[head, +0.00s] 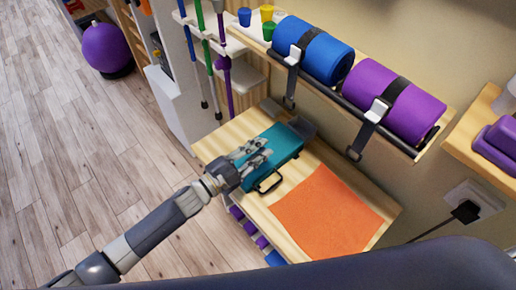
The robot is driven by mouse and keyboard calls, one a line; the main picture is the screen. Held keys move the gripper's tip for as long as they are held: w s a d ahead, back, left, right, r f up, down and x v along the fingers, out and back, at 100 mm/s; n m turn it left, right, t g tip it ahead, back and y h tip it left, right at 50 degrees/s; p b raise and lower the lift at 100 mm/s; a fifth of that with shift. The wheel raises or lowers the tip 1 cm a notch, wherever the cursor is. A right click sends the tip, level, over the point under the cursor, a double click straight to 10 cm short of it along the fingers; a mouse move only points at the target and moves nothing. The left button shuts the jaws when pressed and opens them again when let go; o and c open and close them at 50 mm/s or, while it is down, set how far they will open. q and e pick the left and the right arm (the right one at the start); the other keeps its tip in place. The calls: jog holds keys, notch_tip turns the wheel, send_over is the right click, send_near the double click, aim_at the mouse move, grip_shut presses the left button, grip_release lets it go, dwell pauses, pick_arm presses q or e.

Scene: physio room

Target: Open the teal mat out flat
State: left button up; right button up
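The teal mat (284,139) looks like a folded, thick block at the left part of the wooden table top. A black loop like a handle (268,182) shows at its near side. My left gripper (264,149) reaches in from the lower left, with its fingers over the mat's near left part and hiding some of it. I cannot tell whether the fingers touch the mat or are closed on it. My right gripper is not in view.
An orange sheet (327,211) lies flat on the right of the wooden table (236,133). A dark grey block (301,127) sits behind the teal mat. Blue (314,50) and purple (400,104) rolls are strapped on a wall shelf above.

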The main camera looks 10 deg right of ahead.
pick_arm(q)
grip_shut()
jog(key=shift+o, duration=2.4)
grip_release()
jog(key=v, duration=1.2)
